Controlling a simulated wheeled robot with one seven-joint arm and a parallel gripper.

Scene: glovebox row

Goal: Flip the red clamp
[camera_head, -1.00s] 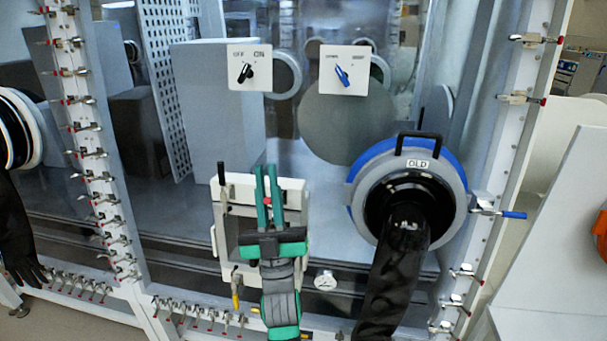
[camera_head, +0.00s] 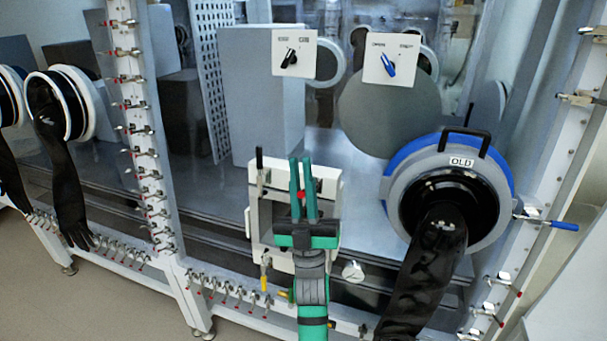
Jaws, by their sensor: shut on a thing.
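My gripper (camera_head: 301,158) points up in front of a white-framed box (camera_head: 331,190) on the glovebox front. Its two green fingers are close together, with a narrow gap at the tips. A small red piece, likely the red clamp (camera_head: 301,194), shows between the fingers, and they are shut on it. Most of the clamp is hidden by the fingers and the green gripper body. I cannot tell which way it is flipped.
A glove port (camera_head: 462,161) marked OLD, with a hanging black glove (camera_head: 425,270), is at right. A blue-handled lever (camera_head: 563,225) sticks out beside it. Many small red-tipped clamps line the left post (camera_head: 143,150). Two knob plates (camera_head: 287,40) are above. A gauge (camera_head: 352,271) sits below right.

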